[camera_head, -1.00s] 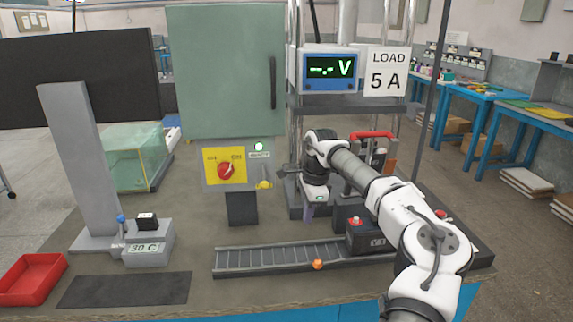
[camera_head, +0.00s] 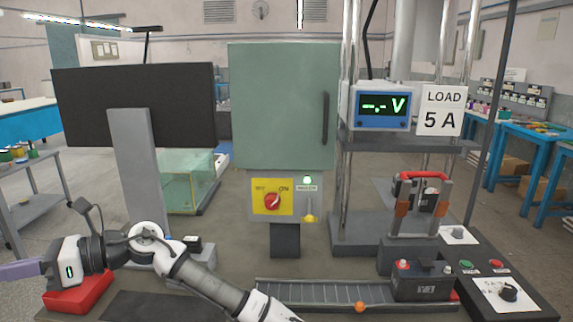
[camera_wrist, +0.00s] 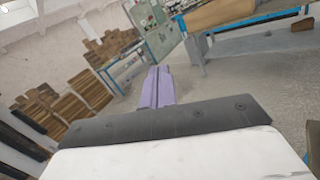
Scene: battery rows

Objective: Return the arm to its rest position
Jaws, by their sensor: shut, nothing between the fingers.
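My gripper (camera_head: 18,270) is at the far left of the head view, pointing left, past the left edge of the workbench. Its purple fingers are shut together with nothing between them. In the wrist view the closed purple fingers (camera_wrist: 157,88) stick out over open floor. My white and grey arm stretches across the lower left of the head view. It hides part of the small grey block by the monitor stand and part of the red tray (camera_head: 82,297).
The monitor (camera_head: 135,103) on its grey stand (camera_head: 140,180) rises close behind my arm. A green cabinet (camera_head: 280,105), a voltage display (camera_head: 382,106), a slatted rack (camera_head: 320,293) and a dark battery (camera_head: 423,282) stand to the right. A grey cart (camera_head: 40,185) is at left.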

